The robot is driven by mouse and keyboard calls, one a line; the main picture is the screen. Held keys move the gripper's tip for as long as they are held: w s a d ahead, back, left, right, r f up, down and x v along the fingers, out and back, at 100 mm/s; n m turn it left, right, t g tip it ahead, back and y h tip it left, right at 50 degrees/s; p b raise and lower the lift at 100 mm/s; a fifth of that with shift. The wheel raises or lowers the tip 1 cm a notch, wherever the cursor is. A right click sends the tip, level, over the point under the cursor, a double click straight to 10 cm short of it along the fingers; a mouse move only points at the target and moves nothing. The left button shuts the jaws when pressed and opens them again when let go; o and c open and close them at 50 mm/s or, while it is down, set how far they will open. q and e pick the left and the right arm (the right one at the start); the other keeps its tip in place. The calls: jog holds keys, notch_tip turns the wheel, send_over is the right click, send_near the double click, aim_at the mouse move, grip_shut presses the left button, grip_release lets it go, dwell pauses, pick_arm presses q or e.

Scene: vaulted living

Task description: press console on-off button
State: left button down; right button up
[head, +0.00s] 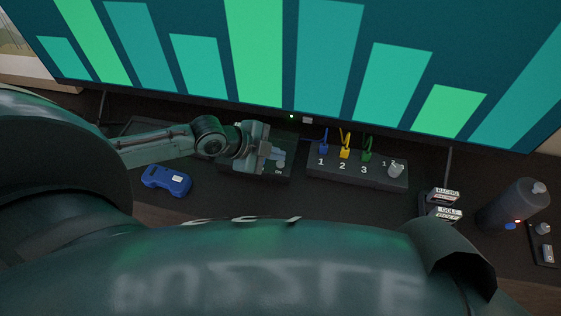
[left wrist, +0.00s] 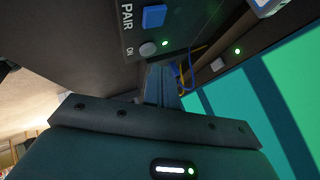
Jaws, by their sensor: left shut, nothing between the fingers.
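The console (head: 255,172) is a dark flat box on the stand below the screen, partly covered by my left gripper (head: 279,155). In the left wrist view its panel (left wrist: 128,38) carries a blue square button (left wrist: 153,16) marked PAIR and a round grey button (left wrist: 148,49) marked ON. A small green light (left wrist: 165,43) glows beside the grey button. My left gripper's shut, empty fingers (left wrist: 159,68) point at the panel, their tips close to the grey button. Whether they touch it I cannot tell. My right gripper does not show.
A switch box (head: 330,170) with blue, yellow and green cables and a knob (head: 395,171) stands right of the console. A blue controller (head: 166,180) lies left. Game cartridges (head: 444,195), a dark bottle-shaped device (head: 513,205) and a large screen (head: 330,60) are around.

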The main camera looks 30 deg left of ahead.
pick_arm(q)
jog(key=shift+f, duration=0.15)
dwell(0.5)
jog(key=shift+f, duration=0.35)
jog(key=shift+f+b, duration=0.45)
jog(key=shift+b, duration=0.05)
dwell(0.5)
jog(key=shift+r+p, duration=0.95)
jog(key=shift+r, duration=0.1)
notch_tip(320, 180, up, 6)
jog(key=p, duration=0.5)
jog(key=shift+p, duration=0.4)
